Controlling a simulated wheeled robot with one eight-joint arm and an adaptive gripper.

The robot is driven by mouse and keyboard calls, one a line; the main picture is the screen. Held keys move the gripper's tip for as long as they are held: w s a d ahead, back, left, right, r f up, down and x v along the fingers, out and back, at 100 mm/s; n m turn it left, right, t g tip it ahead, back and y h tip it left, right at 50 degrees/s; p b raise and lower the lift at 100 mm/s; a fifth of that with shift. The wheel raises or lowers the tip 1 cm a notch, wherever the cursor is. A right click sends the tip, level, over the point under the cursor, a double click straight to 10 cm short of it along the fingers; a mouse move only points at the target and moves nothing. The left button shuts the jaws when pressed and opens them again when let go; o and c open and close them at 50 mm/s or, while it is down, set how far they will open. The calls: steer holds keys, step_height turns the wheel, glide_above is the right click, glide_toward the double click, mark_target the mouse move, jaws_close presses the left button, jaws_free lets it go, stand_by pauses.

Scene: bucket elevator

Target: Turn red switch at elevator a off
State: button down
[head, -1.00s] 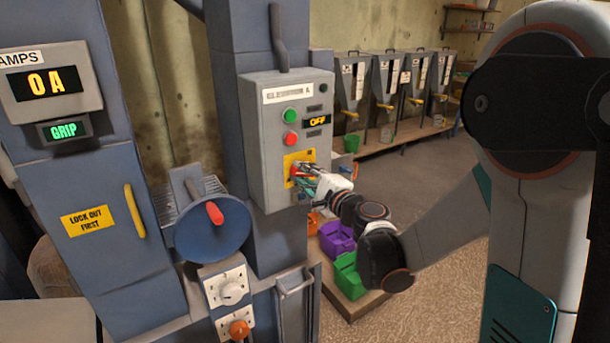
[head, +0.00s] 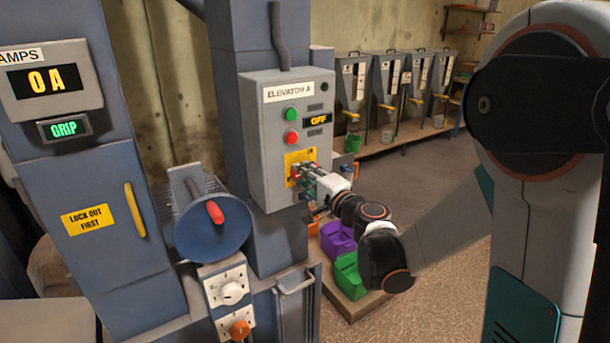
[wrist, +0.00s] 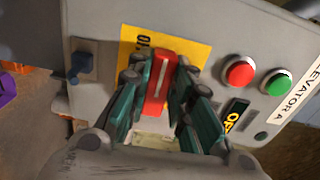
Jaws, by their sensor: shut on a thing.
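The red switch (wrist: 159,84) sits on a yellow plate (wrist: 195,47) low on the grey box labelled ELEVATOR A (head: 258,140). In the wrist view its handle, with a pale line along it, stands between my teal fingers. My gripper (wrist: 158,92) is shut on the handle. In the head view my gripper (head: 297,176) reaches the yellow plate from the right and largely hides the switch. The display (head: 317,121) on the box reads OFF.
Green (head: 291,114) and red (head: 291,137) buttons sit above the yellow plate. A blue wheel with a red handle (head: 214,213) stands to the left. Purple (head: 338,237) and green (head: 349,275) bins lie below my arm. A panel (head: 50,82) reads 0 A.

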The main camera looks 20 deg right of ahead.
steer(key=c, duration=1.4)
jaws_free()
steer(key=shift+c, duration=0.2)
steer(key=v, duration=1.2)
